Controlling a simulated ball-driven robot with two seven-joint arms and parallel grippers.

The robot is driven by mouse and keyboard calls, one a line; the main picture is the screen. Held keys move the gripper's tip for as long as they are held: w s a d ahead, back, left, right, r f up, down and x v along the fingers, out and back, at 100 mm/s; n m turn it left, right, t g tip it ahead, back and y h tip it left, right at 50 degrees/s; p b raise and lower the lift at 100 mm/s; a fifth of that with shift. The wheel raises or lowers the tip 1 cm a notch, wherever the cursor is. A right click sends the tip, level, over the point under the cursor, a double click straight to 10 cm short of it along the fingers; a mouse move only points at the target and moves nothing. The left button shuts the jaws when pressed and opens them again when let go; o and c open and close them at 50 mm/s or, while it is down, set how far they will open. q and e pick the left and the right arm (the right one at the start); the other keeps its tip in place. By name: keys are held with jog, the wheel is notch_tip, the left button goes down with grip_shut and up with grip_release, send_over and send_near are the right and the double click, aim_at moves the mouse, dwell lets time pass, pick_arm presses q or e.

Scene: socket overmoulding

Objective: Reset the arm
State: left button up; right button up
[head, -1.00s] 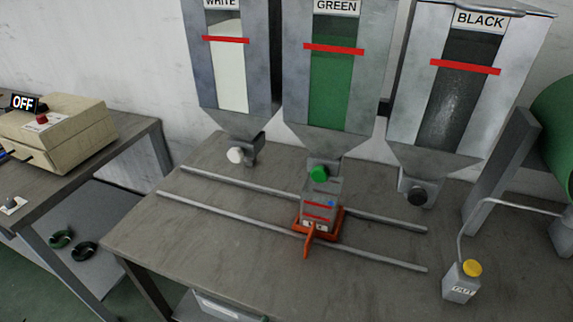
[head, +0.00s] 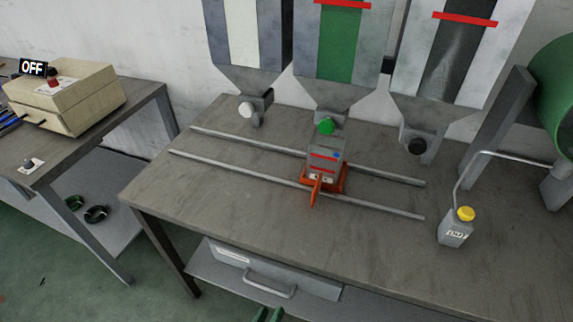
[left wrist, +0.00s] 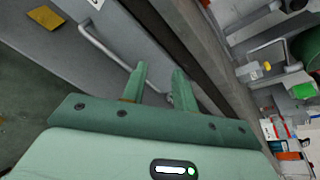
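My left gripper (left wrist: 158,86) shows in the left wrist view with its two green fingers apart and nothing between them. In the head view only the fingertips of this gripper (head: 268,315) show at the bottom edge, in front of the drawer (head: 275,272) under the table. The drawer handle (left wrist: 105,48) shows beyond the fingers in the left wrist view; I cannot tell whether they touch it. My right gripper is in neither view.
A grey container (head: 326,160) sits in an orange carriage (head: 340,186) on two rails, below the green hopper (head: 338,85). The beige machine (head: 75,103) reads OFF. The table front (head: 230,212) is clear.

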pick_arm(q)
jog(key=s+a+f+n+g+y, duration=0.1)
jog(key=s+a+f+n+g, duration=0.15)
jog(key=a+f+n, duration=0.4)
jog(key=s+a+f+n+g+y, duration=0.2)
jog(key=s+f+n, duration=0.1)
jog(key=f, duration=0.6)
jog(key=s+a+f+n+g+y, duration=0.1)
jog(key=s+a+f+n+g, duration=0.3)
jog(key=f, duration=0.3)
jog(key=s+a+f+n+g, duration=0.2)
jog(key=s+a+f+n, duration=0.2)
jog(key=s+n, duration=0.4)
jog(key=s+a+f+n+g+y, duration=0.1)
jog(key=s+a+f+n+g, duration=0.2)
jog(key=s+n, duration=0.5)
jog(key=s+a+f, duration=0.1)
jog(key=s+f, duration=0.1)
jog(key=s, duration=0.4)
jog(key=shift+s+a+f, duration=0.3)
jog(key=shift+a, duration=0.1)
